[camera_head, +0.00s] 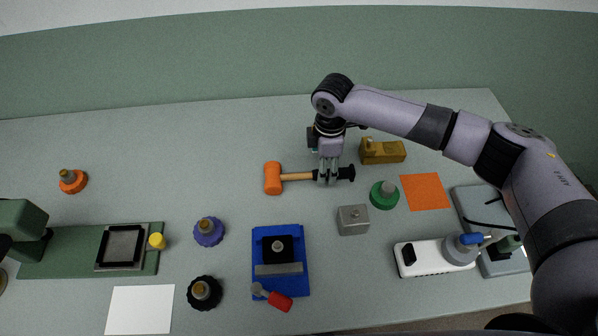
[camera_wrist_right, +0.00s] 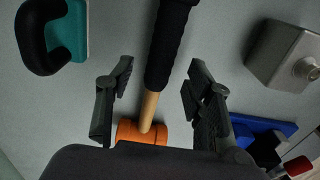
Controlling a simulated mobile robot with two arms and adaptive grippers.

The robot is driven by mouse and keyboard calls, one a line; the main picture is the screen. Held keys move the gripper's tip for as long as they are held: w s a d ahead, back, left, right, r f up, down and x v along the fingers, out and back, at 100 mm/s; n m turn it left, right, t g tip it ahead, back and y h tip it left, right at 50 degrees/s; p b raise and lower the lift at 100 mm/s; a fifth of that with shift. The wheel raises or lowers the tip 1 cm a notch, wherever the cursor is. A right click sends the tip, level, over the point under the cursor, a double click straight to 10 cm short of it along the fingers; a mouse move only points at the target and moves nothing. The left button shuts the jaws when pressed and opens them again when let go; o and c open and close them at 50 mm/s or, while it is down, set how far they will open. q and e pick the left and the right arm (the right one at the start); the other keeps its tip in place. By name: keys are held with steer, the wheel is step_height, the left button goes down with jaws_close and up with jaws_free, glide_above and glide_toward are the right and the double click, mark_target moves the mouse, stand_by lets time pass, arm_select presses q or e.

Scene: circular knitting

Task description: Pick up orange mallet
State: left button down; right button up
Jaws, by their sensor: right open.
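The orange mallet lies on the grey table in the middle of the head view, its orange head (camera_head: 272,178) at the left and its wooden handle (camera_head: 298,176) with a black grip (camera_head: 346,173) pointing right. My right gripper (camera_head: 328,180) points down over the handle near the start of the black grip. In the right wrist view, its two fingers (camera_wrist_right: 160,75) are open, with the handle running between them and a gap on each side. The mallet's black grip (camera_wrist_right: 170,45) and orange head (camera_wrist_right: 143,133) show there too, the head partly hidden by the gripper body. My left gripper is not in view.
A brown-yellow block (camera_head: 383,152) lies right of the gripper. A grey metal box (camera_head: 353,220), a green round knob (camera_head: 384,195) and a blue fixture (camera_head: 306,262) stand nearer the front. A teal piece with a black handle (camera_wrist_right: 36,45) lies near the mallet.

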steer(key=shift+f, duration=1)
jaws_close()
